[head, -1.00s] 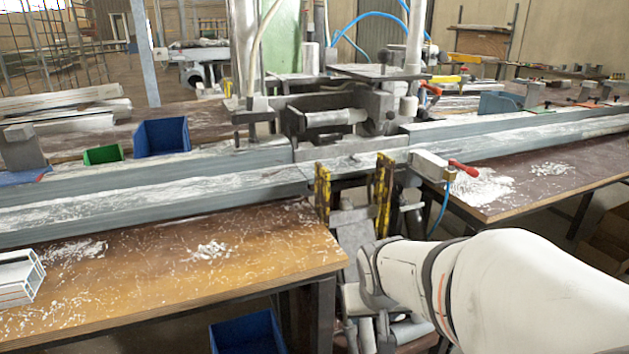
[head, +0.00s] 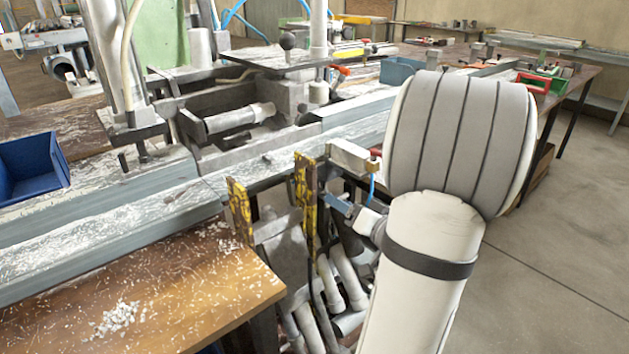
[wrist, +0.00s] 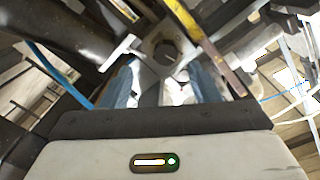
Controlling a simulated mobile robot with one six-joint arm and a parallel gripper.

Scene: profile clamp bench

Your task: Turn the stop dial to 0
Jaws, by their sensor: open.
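I cannot make out a stop dial with marks in either view. My gripper (wrist: 165,72) is open in the wrist view, with its two blue-grey fingers apart. A grey metal part with a round hole (wrist: 167,52) shows beyond and between the fingers; I cannot tell whether they touch it. In the head view the gripper end (head: 340,205) is small and partly hidden by my white arm, just right of the yellow-black striped posts (head: 305,200) at the front of the clamp bench (head: 130,225).
A grey box with a red lever (head: 350,157) sits just above the gripper. Pipes (head: 345,280) hang below it. A wooden table (head: 150,290) with white chips stands at left front, a blue bin (head: 35,165) behind it. The floor (head: 560,240) at right is clear.

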